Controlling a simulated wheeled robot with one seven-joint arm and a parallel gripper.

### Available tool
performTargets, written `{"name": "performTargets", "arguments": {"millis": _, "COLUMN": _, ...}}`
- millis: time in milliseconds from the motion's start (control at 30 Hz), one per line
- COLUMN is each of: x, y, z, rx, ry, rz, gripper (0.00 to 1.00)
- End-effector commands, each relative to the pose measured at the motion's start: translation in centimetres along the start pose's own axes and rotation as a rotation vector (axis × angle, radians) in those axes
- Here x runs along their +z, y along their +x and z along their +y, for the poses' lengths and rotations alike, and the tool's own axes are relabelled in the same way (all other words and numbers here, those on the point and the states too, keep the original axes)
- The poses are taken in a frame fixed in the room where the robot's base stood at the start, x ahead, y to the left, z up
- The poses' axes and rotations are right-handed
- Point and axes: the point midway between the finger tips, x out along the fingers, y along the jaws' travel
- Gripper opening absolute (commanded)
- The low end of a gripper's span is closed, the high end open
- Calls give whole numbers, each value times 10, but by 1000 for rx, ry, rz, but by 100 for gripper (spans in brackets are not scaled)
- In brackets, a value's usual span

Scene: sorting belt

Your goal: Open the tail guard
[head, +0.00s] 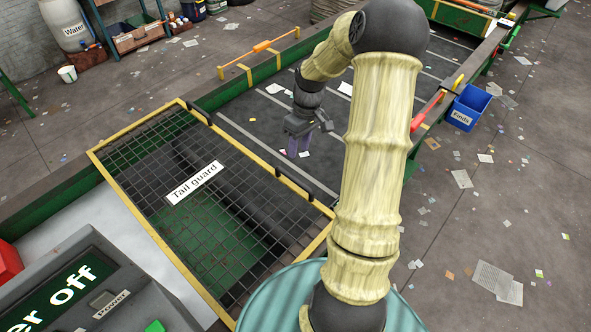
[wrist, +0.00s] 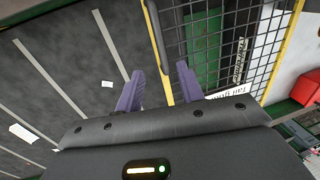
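The tail guard (head: 150,225) is a dark wire mesh panel in a yellow frame with a white "Tail guard" label. In the head view it lies flat over the near end of the belt, at left of centre. My gripper (head: 298,148) hangs above the belt just beyond that edge. In the wrist view my gripper (wrist: 158,86) has its two purple fingers apart, with nothing seen held. The guard's yellow edge (wrist: 167,92) shows between them, with a black bar (wrist: 156,36) alongside. I cannot tell the height gap.
The dark belt (head: 245,115) with white cross lines and paper scraps runs away between green side walls. A control box (head: 90,290) with a green display stands at lower left. An orange-yellow rail (head: 258,52) and a blue "Finds" bin (head: 467,108) flank the belt.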

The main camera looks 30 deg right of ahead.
Motion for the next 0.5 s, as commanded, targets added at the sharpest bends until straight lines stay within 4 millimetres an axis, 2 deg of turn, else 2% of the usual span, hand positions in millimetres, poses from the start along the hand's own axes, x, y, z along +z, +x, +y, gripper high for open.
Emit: {"name": "performTargets", "arguments": {"millis": 500, "x": -3, "y": 89, "z": -6, "rx": -3, "ry": -12, "rz": -5, "gripper": 38}}
